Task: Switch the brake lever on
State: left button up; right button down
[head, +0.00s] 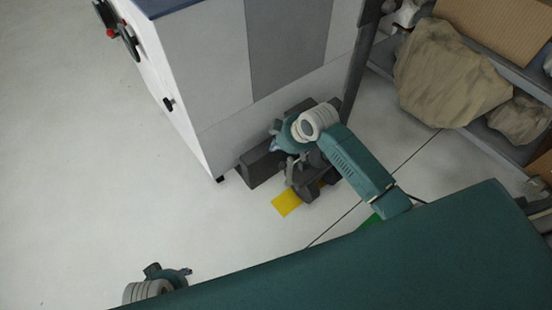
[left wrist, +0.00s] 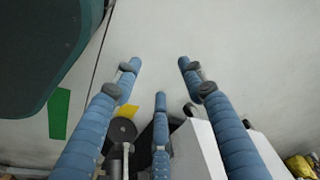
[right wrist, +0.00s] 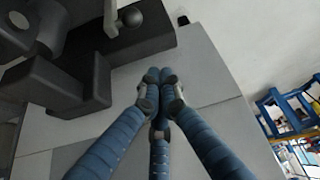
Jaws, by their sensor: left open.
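A dark grey mechanism (head: 302,178) stands on the floor beside the cabinet, over a yellow patch. In the right wrist view, a short bar with a dark round knob (right wrist: 131,16) shows at the top; it may be the brake lever, but I cannot tell its setting. My right gripper (right wrist: 158,77) is shut with its fingertips together and nothing between them, below the knob and apart from it. In the head view, the right gripper (head: 277,146) is above the mechanism, partly hiding it. My left gripper (left wrist: 159,72) is open and empty, far from the mechanism.
A grey and white cabinet (head: 225,85) stands close behind the mechanism, with a red button (head: 110,32) on its left side. Shelving at the right holds beige sacks (head: 450,80) and a cardboard box (head: 500,25). The floor (head: 80,170) at the left is clear.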

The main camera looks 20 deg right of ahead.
pick_arm(q)
jog(key=w+b+v, duration=0.3)
jog(key=v, duration=0.8)
jog(key=shift+s+r+t, duration=0.4)
jog(key=shift+s+r, duration=0.1)
jog(key=shift+r, duration=0.25)
pick_arm(e)
notch_tip(320, 180, down, 8)
jog(key=shift+w, duration=0.2)
pick_arm(q)
jog(key=shift+s, duration=0.1)
pick_arm(e)
jog(key=shift+s+d+f, duration=0.1)
